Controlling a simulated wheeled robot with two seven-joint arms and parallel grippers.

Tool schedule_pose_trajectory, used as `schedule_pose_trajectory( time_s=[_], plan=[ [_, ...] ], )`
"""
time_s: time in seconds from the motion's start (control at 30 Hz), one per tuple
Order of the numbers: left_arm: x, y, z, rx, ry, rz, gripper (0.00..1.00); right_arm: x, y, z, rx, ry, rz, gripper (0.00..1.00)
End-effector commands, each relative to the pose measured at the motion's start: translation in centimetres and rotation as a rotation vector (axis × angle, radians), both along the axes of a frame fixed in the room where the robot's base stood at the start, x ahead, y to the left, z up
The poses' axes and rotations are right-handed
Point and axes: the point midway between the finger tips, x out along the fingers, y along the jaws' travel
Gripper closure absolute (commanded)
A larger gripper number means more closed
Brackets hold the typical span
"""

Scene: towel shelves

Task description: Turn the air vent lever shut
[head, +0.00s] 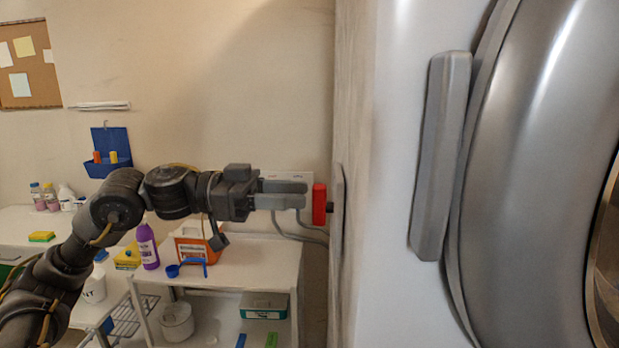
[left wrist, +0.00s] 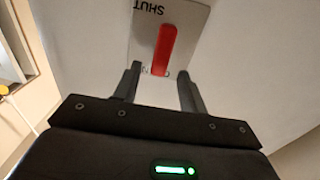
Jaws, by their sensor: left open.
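The red air vent lever (head: 319,204) sticks out from the side of the large white machine, in the middle of the head view. In the left wrist view the red lever (left wrist: 164,48) lies on a grey plate (left wrist: 192,22) marked SHUT at the plate's top; lettering at the other end is partly covered by the lever. The lever's lower end is near that covered lettering. My left gripper (head: 305,194) is open, its fingertips (left wrist: 158,78) at either side of the lever's lower end. I cannot tell whether they touch it. My right gripper is not in view.
The machine's front with a grey handle (head: 441,155) and round door (head: 545,150) fills the right. A white cart (head: 228,275) with an orange box (head: 197,245), a purple bottle (head: 147,246) and a blue scoop (head: 187,268) stands below my left arm. Grey hoses (head: 300,232) run behind the gripper.

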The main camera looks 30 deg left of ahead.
Motion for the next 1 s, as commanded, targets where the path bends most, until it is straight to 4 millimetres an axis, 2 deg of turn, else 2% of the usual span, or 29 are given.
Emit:
schedule_pose_trajectory(
  time_s=[0.03,0.2,0.6,0.9,1.0],
  plan=[
    [0.2,-0.8,0.4,0.000,-0.001,-0.005,0.58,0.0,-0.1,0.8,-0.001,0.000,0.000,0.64],
    [1.1,-2.4,0.2,0.000,-0.001,-0.002,0.58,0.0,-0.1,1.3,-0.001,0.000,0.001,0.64],
    [1.4,-2.9,-0.1,0.000,-0.001,0.000,0.59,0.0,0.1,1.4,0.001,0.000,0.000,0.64],
    [1.4,-2.9,-0.1,0.000,0.000,0.001,0.99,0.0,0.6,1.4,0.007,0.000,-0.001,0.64],
    [1.4,-2.9,-0.1,0.000,-0.001,0.001,1.00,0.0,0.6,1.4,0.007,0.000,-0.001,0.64]
  ],
)
